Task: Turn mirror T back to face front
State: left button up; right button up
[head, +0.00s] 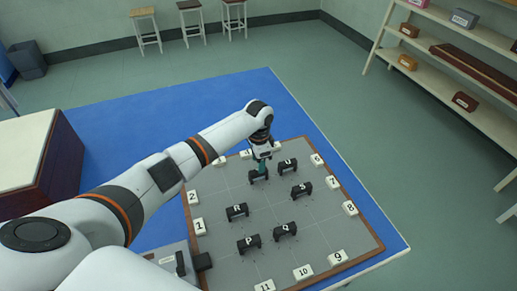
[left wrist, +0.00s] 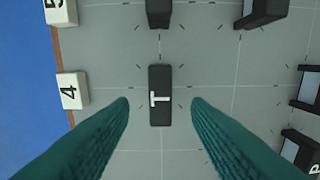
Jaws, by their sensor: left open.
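Mirror T (left wrist: 160,112) is a dark block with a white letter T on top, standing on the grey board between my fingers in the left wrist view. Its long side runs up and down that picture, and the letter lies on its side. In the head view mirror T (head: 258,176) is partly hidden beneath my left gripper (head: 262,158). My left gripper is open, with one teal finger on each side of the mirror in the left wrist view (left wrist: 160,108); gaps show on both sides. My right gripper is not in view.
Other dark mirrors stand nearby, including U (head: 287,166), S (head: 301,190) and R (head: 237,211). White numbered blocks such as 4 (left wrist: 72,91) and 8 (head: 350,208) line the board's edge (head: 369,228). A dark red box (head: 40,165) with a pale top stands left on the blue table (head: 120,130).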

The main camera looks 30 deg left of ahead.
pick_arm(q)
notch_tip(320, 180, up, 8)
jog(key=b, duration=0.1)
dwell(0.5)
